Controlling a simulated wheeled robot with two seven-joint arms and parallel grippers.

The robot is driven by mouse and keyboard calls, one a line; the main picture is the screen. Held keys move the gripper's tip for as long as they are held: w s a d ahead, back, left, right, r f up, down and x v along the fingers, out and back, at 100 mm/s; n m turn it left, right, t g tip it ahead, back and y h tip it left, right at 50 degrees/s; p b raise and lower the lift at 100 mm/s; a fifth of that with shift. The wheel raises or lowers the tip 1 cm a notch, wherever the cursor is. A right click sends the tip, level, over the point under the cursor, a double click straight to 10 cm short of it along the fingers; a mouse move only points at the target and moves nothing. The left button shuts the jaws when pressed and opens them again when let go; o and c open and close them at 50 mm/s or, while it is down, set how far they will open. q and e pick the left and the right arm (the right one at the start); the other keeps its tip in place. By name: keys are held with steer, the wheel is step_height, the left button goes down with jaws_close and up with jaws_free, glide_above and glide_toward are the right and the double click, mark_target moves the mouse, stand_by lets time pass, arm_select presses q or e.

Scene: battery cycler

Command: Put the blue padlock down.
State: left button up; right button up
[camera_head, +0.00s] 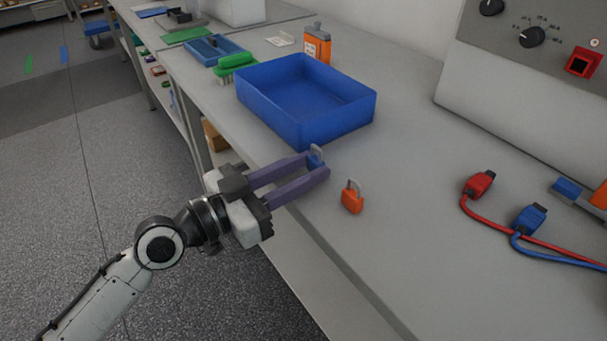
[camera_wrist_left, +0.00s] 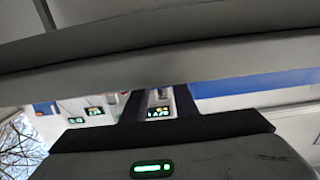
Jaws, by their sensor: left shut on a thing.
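The blue padlock (camera_head: 316,154) is between the fingertips of my left gripper (camera_head: 318,165) in the head view. Its grey shackle points up and its lower body is largely hidden by the fingers. My left gripper is shut on it, near the front edge of the bench, just in front of the blue bin. Whether the padlock touches the bench top cannot be told. The left wrist view does not show the padlock clearly. My right gripper is not in view.
An open, empty blue bin (camera_head: 345,122) stands behind the gripper. A green brush (camera_head: 236,64), a blue tray (camera_head: 209,48) and an orange container (camera_head: 317,44) are farther back. A red connector (camera_head: 479,184) and a blue connector (camera_head: 529,218) lie right. Bench (camera_head: 400,230) between is clear.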

arm_select(q)
steer(key=shift+f, duration=0.15)
steer(key=o, duration=1)
